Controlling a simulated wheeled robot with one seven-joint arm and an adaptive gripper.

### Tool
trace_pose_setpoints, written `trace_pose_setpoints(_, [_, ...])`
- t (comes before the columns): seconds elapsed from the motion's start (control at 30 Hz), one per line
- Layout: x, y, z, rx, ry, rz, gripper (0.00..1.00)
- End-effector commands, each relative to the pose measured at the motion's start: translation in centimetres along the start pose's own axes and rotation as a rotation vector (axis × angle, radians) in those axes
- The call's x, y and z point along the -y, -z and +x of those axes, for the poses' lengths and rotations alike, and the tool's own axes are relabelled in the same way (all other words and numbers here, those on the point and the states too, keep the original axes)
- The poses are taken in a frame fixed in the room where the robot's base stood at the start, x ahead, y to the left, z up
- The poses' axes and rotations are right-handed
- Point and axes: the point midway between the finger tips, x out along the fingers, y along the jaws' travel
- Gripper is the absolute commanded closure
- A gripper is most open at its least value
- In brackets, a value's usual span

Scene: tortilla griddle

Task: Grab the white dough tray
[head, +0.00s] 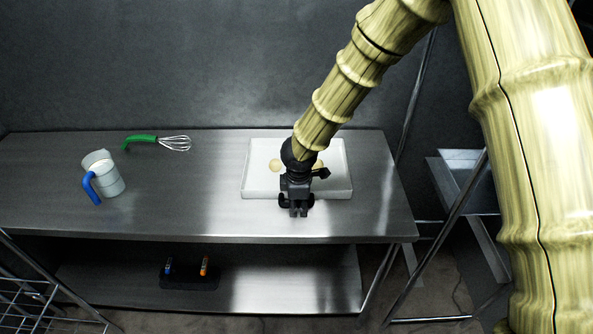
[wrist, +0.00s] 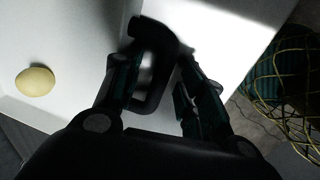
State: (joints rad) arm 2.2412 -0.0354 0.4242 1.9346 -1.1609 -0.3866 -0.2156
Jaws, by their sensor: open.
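The white dough tray (head: 256,188) is a shallow rectangular tray lying flat on the steel table. Pale round dough balls sit in it, one left of my arm (head: 275,165) and one partly hidden behind it. The tray's white floor (wrist: 70,35) and a dough ball (wrist: 35,81) lie to the left. Contact with the rim cannot be told.
A clear jug (head: 111,176) with a blue handle and a green-handled whisk (head: 142,139) are on the table's left. A black holder (head: 190,277) with markers is on the lower shelf. A wire rack (head: 30,290) stands at lower left. The table's middle is clear.

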Motion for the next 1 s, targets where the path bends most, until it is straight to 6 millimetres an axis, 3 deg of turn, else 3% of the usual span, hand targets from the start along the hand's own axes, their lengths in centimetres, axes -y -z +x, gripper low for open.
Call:
trace_pose_setpoints(0.3, [-0.04,0.01,0.31,0.000,-0.001,0.000,0.59])
trace_pose_setpoints(0.53, [-0.03,0.02,0.29,-0.001,-0.001,0.000,1.00])
trace_pose_setpoints(1.0, [-0.17,0.04,-0.08,-0.001,-0.002,0.001,1.00])
